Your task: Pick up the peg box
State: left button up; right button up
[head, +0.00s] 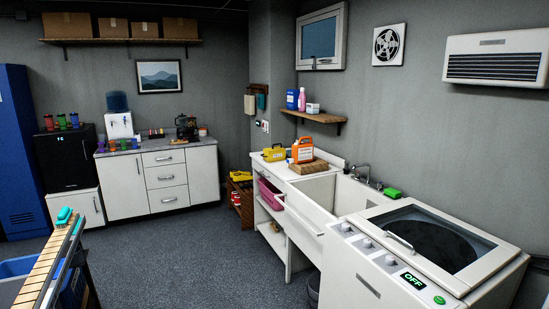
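I cannot tell for certain which thing is the peg box. A small yellow box with a dark marking (274,153) sits on the white counter left of the sink in the head view, left of an orange jug (302,150). Another yellow item (241,176) rests on top of a low brown rack (245,205) left of the counter; it is too small to make out. Neither of my grippers is in view.
A white washing machine (376,281) reading OFF stands at the front right, beside the sink (307,204). A pink basket (270,194) is under the counter. A wooden-topped bench (40,274) is at the lower left. The grey carpet (190,251) between is clear.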

aim_at(277, 153)
jog(key=i+j+u, duration=0.1)
jog(key=i+u, duration=0.3)
jog(key=i, duration=2.25)
jog(key=i+j, duration=0.15)
jog(key=i, duration=1.45)
jog(key=i+j+z, duration=0.1)
jog(key=i+z, duration=0.25)
jog(key=i+j+z, duration=0.15)
jog(key=i+z, duration=0.15)
jog(key=i+j+z, duration=0.35)
jog(key=i, duration=0.15)
jog(key=i+j+z, duration=0.3)
jog(key=z, duration=0.2)
jog(key=i+j+z, duration=0.2)
jog(key=j+z, duration=0.25)
